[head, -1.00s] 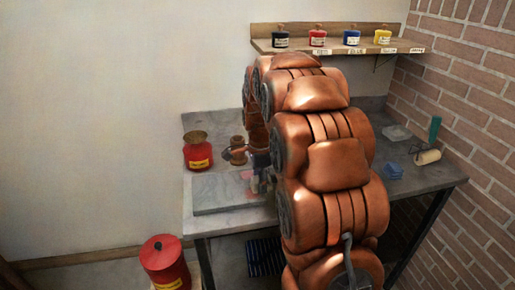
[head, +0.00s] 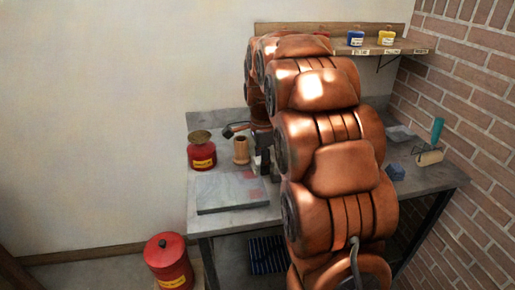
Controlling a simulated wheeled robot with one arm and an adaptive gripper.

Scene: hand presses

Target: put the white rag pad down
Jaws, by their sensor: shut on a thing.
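My arm fills the middle of the head view and hides much of the bench. My gripper (head: 262,160) shows only in part, as dark pieces at the arm's left edge, above the back right of the grey slab (head: 228,197). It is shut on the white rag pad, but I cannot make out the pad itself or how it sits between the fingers. A small dark and reddish part shows left of the gripper, above the wooden pot; I cannot tell what it is. The slab has faint pinkish stains.
A red can (head: 201,152) and a wooden pot (head: 241,150) stand behind the slab. On the right lie a blue block (head: 396,173) and a roller (head: 430,157) with a teal handle. A shelf (head: 385,49) holds ink pots. A red bin (head: 168,263) stands on the floor.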

